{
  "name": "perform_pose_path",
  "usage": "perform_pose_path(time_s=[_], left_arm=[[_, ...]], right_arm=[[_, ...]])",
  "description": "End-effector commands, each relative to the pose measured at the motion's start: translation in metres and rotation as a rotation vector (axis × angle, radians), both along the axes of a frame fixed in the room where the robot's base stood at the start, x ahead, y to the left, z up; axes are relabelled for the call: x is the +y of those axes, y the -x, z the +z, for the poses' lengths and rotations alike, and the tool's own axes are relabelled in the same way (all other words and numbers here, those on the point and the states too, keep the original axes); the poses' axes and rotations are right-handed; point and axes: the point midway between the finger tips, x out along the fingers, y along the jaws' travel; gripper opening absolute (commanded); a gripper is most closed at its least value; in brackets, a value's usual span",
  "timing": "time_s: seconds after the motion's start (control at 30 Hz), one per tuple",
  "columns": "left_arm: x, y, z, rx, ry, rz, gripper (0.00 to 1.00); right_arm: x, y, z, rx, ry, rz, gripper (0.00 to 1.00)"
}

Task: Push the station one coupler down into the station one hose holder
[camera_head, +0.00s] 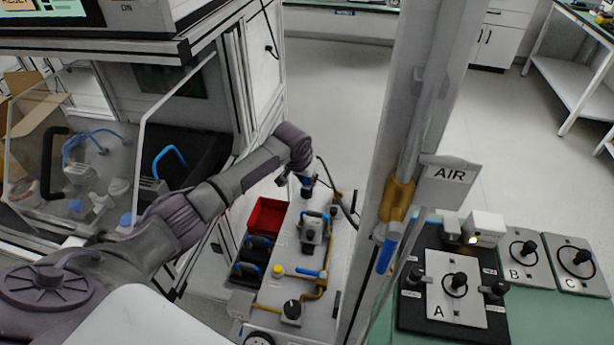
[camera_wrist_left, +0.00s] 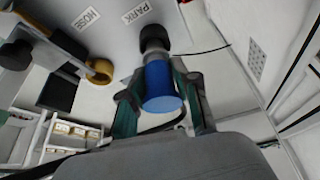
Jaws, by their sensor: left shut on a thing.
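My left gripper (camera_head: 307,182) is over the far end of the grey station bench. In the left wrist view its two green fingers (camera_wrist_left: 160,82) are closed on both sides of a blue coupler (camera_wrist_left: 162,94). The coupler's metal collar points at a black round holder (camera_wrist_left: 154,38) beside the PARK label and appears in line with it. I cannot tell whether the collar is seated in it. A HOSE label (camera_wrist_left: 86,18) is to the left, with another black round part (camera_wrist_left: 16,54) near it. My right gripper is not in view.
A yellow ring-shaped part (camera_wrist_left: 100,72) lies left of the coupler. A thin dark hose (camera_head: 336,196) curves beside the gripper. The bench (camera_head: 333,262) carries a grey unit with a blue handle (camera_head: 312,230). A red bin (camera_head: 268,216) stands left; a post (camera_head: 408,130) rises right.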

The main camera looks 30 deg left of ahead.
Motion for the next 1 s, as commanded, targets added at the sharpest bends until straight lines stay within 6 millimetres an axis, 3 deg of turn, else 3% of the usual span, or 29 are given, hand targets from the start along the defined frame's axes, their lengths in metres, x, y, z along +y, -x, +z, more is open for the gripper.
perform_pose_path(time_s=[1.0], left_arm=[[0.0002,-0.0004,-0.0106,-0.001,0.0,0.0,0.0]], right_arm=[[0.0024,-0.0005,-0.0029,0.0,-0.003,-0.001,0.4]])
